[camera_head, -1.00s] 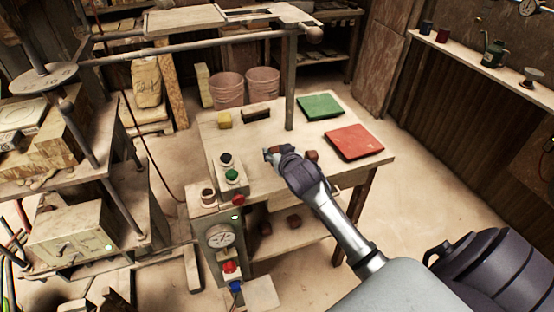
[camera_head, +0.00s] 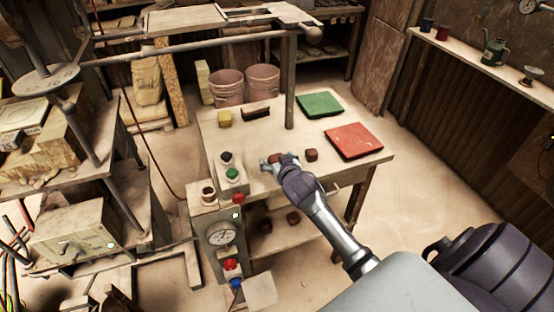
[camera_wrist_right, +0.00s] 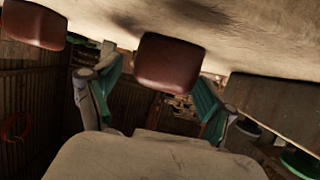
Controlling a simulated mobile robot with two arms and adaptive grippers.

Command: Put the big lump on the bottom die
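A reddish-brown lump (camera_head: 277,157) lies on the worktable at the fingertips of my right gripper (camera_head: 270,163). In the right wrist view this lump (camera_wrist_right: 168,62) shows between the spread teal fingers (camera_wrist_right: 155,85), with a visible gap at the left finger. A second brown lump (camera_head: 311,154) sits on the table to the right; it also shows in the right wrist view (camera_wrist_right: 33,22). I cannot tell for sure which lump is the big one. I cannot clearly make out the bottom die. My left gripper is not in view.
A green pad (camera_head: 320,105) and a red pad (camera_head: 354,141) lie on the table's right side. A yellow block (camera_head: 225,119) and a dark brush-like thing (camera_head: 256,113) lie at the back. A control box with buttons (camera_head: 232,175) stands left of the gripper. Smaller lumps (camera_head: 293,218) are on the lower shelf.

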